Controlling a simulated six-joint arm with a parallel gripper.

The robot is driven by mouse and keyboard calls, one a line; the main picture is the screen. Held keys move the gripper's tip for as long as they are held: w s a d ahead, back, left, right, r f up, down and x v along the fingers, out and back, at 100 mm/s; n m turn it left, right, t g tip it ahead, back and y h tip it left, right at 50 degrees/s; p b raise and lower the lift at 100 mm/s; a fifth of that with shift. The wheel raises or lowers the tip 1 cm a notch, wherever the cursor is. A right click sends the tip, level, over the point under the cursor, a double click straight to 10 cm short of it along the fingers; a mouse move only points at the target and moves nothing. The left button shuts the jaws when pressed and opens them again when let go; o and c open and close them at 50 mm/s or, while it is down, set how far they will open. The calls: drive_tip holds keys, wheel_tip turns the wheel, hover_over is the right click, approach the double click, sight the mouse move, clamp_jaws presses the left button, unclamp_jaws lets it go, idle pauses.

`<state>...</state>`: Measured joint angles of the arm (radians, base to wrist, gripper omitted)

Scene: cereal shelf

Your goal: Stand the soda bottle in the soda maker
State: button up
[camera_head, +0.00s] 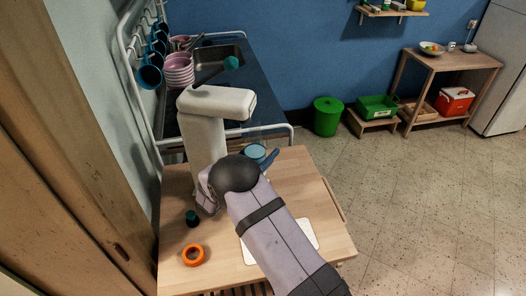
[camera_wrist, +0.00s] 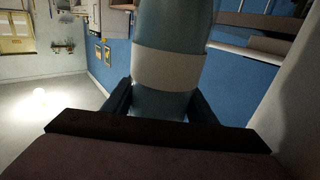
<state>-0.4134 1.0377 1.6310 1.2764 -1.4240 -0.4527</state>
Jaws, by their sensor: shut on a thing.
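The soda maker (camera_head: 203,128) is a tall white column with an arm-like head reaching right, standing upright at the back left of the wooden table. My gripper (camera_wrist: 160,104) is shut on the soda bottle (camera_wrist: 167,67), a teal bottle with a white band, which rises between the dark fingers in the wrist view. In the head view, a round light-blue part of the bottle (camera_head: 255,152) shows beside a dark blue finger, just right of the soda maker's column and below its head. My wrist hides most of the bottle and the soda maker's foot.
On the table (camera_head: 172,269) are a small dark green-topped item (camera_head: 192,218), an orange ring (camera_head: 193,255) and a white board (camera_head: 307,235) partly under my arm. Behind are stacked pink bowls (camera_head: 178,70), hanging blue mugs (camera_head: 149,76) and a sink (camera_head: 222,58).

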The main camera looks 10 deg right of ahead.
drive_tip(key=shift+f+b, duration=0.35)
drive_tip(key=shift+f, duration=0.1)
drive_tip(key=o, duration=1.2)
drive_tip(key=shift+f, duration=0.1)
drive_tip(key=shift+a, duration=0.1)
drive_tip(key=shift+s+a+f+b, duration=0.1)
drive_tip(key=shift+s+a+b, duration=0.25)
drive_tip(key=shift+a, duration=0.1)
drive_tip(key=b+v, duration=0.2)
drive_tip(key=v, duration=0.4)
drive_tip(key=shift+s+d, duration=0.1)
drive_tip(key=shift+s, duration=0.05)
drive_tip(key=shift+r, duration=0.25)
